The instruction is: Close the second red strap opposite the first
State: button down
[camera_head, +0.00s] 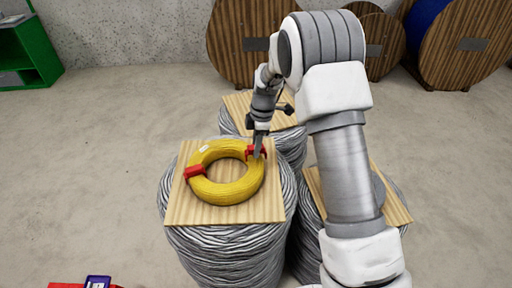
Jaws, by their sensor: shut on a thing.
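A yellow coil of cable (214,191) lies flat on a wooden board (271,208) on top of a grey cable bundle. One red strap (194,173) sits around the coil's left side. A second red strap (250,152) is at the coil's upper right, roughly opposite the first. My gripper (259,154) comes down from above at this second strap and is shut on it. The fingers partly cover the strap, so I cannot tell whether its ends meet.
More grey cable bundles with wooden tops stand behind (238,103) and to the right (396,207), close to my arm. Large wooden reels (232,42) stand along the back wall. A green shelf (38,46) is at far left.

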jog(key=shift+f, duration=0.2)
jog(key=shift+f+b, duration=0.75)
jog(key=shift+f, duration=0.1)
dwell(0.4)
jog(key=shift+f+b, duration=0.3)
jog(key=shift+b, duration=0.05)
jog(key=shift+r, duration=0.25)
jog(key=shift+r+p, duration=0.3)
jog(key=shift+r, duration=0.1)
jog(key=shift+f+b, duration=0.4)
dwell(0.9)
